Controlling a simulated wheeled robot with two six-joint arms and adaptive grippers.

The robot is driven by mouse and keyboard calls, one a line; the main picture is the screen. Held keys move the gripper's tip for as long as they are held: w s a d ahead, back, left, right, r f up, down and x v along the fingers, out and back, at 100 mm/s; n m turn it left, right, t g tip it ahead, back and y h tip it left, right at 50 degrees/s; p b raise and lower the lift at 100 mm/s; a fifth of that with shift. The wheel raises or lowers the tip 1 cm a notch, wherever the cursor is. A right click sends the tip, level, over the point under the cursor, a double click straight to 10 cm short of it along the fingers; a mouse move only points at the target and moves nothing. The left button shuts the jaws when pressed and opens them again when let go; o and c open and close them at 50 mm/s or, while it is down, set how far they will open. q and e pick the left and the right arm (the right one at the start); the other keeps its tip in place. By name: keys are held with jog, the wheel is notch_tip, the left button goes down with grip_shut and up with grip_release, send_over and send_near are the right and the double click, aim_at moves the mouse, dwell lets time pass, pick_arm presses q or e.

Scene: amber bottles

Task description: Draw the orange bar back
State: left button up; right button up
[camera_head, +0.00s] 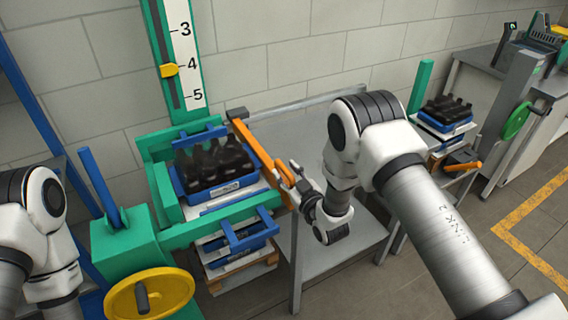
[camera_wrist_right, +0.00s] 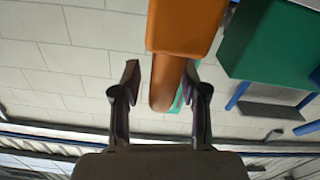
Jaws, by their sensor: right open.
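The orange bar (camera_head: 255,148) runs slantwise along the right side of the green frame, beside a blue crate of dark bottles (camera_head: 212,166). My right gripper (camera_head: 290,178) is at the bar's near, lower end. In the right wrist view the bar (camera_wrist_right: 184,25) comes down from the top, with a rounded orange handle (camera_wrist_right: 162,82) below it. The open fingers of my right gripper (camera_wrist_right: 160,78) stand on either side of the handle. I cannot tell whether they touch it. My left arm shows at the left edge, but its gripper is out of view.
A green stand (camera_head: 140,245) with a yellow handwheel (camera_head: 165,293) stands at the front left. A numbered scale with a yellow pointer (camera_head: 169,71) rises behind the crate. A grey metal table (camera_head: 335,245) is under my right gripper. Another bottle crate (camera_head: 447,121) stands at the right.

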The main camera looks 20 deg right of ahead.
jog(key=shift+x, duration=0.85)
grip_shut()
jog(key=shift+d, duration=0.1)
